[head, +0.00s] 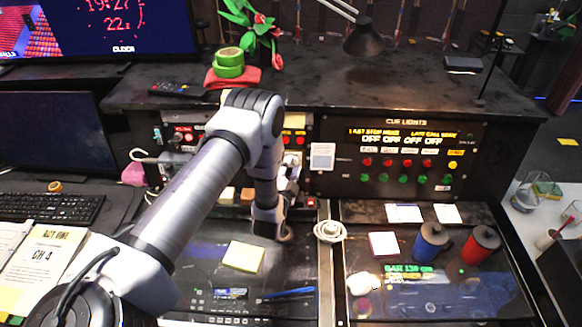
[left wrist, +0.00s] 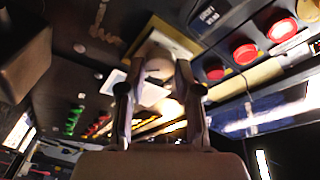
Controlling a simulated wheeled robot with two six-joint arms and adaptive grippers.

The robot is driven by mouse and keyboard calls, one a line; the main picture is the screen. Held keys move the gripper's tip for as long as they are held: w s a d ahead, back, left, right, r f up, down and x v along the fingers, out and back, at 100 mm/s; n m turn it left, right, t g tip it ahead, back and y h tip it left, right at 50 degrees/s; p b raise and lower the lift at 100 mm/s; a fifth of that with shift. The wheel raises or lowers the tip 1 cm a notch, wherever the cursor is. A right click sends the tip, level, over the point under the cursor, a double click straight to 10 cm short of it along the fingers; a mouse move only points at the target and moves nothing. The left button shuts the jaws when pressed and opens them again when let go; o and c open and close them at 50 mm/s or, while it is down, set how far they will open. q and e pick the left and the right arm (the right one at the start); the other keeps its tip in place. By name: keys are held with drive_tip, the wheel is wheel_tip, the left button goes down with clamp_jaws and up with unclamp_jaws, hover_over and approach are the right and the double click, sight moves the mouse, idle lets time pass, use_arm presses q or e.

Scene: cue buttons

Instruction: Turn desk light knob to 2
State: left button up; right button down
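In the left wrist view a round pale knob (left wrist: 159,68) stands on a cream plate, between the fingertips of my left gripper (left wrist: 158,88). The fingers are spread to either side of the knob; a clear grip on it does not show. The knob's pointer and setting cannot be read. In the head view my left arm bends down in front of the desk panel, with the left gripper (head: 289,186) at the panel, largely hidden behind the wrist. The knob is not clearly seen there. My right gripper is not in view.
Red buttons (left wrist: 245,54) sit beside the knob. The cue lights panel (head: 402,160) with red and green buttons is to the right.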

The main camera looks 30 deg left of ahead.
use_arm(q)
clamp_jaws()
